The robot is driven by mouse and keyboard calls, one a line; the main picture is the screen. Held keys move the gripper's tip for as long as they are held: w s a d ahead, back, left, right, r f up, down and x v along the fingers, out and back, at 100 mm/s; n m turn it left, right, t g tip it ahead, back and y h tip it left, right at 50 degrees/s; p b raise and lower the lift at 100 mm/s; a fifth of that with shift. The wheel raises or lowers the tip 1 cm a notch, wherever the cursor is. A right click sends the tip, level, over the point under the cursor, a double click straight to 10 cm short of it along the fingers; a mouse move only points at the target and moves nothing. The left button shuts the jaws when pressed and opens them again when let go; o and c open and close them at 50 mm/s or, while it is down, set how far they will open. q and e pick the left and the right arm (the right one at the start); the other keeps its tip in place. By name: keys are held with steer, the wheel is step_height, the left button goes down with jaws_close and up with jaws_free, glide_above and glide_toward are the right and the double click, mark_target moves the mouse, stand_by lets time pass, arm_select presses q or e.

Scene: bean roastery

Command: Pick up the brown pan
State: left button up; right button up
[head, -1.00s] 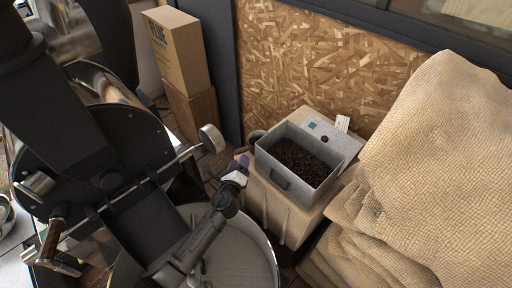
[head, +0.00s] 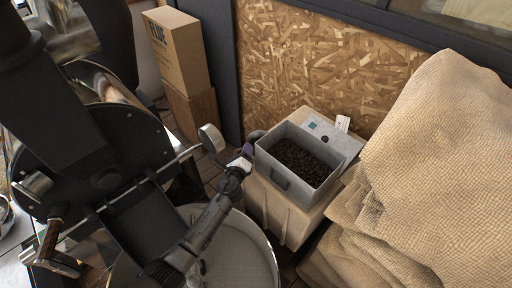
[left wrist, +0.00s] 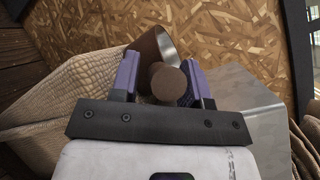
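The brown pan (left wrist: 146,46) shows in the left wrist view, with a brown outside and a shiny metal inner rim. Its round brown handle (left wrist: 168,83) points end-on at the camera. My left gripper (left wrist: 160,64) is open, with its purple fingers on either side of the handle. A gap shows at the left finger; the right finger looks close to the handle, and contact there is unclear. In the head view my left gripper (head: 246,153) is at the left side of the grey bean box. A small dark rounded thing (head: 257,136) just beyond it may be the pan. My right gripper is out of view.
The grey box of dark beans (head: 283,183) stands on a pale bin (head: 264,213) close to the gripper. Burlap sacks (head: 430,170) fill the right. The roaster (head: 95,150) and its round tray (head: 273,262) are at left and below. A chipboard wall (head: 315,65) stands behind.

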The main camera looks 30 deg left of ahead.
arm_select(q)
jaws_close()
steer(key=shift+r, duration=0.15)
stand_by(0.4)
